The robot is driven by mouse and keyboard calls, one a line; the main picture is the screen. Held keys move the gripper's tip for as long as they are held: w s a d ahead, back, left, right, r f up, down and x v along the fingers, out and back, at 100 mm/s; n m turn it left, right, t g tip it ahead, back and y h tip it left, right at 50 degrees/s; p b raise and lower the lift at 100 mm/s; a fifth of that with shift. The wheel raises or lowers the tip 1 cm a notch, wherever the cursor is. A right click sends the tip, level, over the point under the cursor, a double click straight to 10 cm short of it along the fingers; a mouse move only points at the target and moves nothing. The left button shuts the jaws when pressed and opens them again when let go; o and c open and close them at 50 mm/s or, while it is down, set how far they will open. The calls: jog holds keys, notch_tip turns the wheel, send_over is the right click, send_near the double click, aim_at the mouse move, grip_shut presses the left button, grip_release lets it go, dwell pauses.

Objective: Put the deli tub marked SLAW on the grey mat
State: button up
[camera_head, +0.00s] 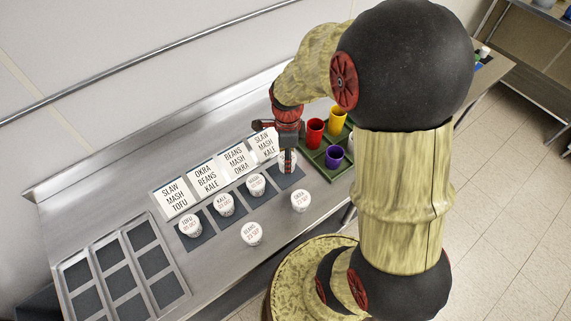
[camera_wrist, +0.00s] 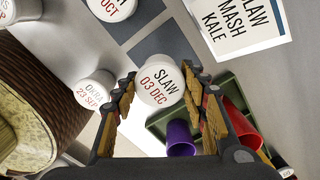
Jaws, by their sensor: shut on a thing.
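The deli tub marked SLAW, 03 DEC (camera_wrist: 158,82), is white with a round lid. It sits between the two fingers of my gripper (camera_head: 288,160), which is shut on it. In the head view my fingers partly hide this tub. It is at the rightmost dark grey mat (camera_head: 291,179), in front of the card reading SLAW MASH KALE (camera_head: 264,143). That mat also shows beside the tub in the wrist view (camera_wrist: 163,44). I cannot tell whether the tub touches it.
Similar tubs stand on the other mats, left of my gripper. The OKRA tub (camera_head: 300,201) and BEANS tub (camera_head: 251,233) stand on bare steel in front. A green tray (camera_head: 341,177) with red, yellow and purple cups is close right. A dark-celled rack (camera_head: 122,271) lies far left.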

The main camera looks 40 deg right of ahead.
jog(key=shift+w+f, duration=0.35)
jog(key=shift+f, duration=0.05)
jog(key=shift+w+d+f+b, duration=0.15)
jog(key=shift+f+b, duration=0.2)
jog(key=shift+f, duration=1.3)
jog(key=shift+f, duration=0.2)
jog(key=o, duration=1.2)
jog(key=shift+r, duration=0.15)
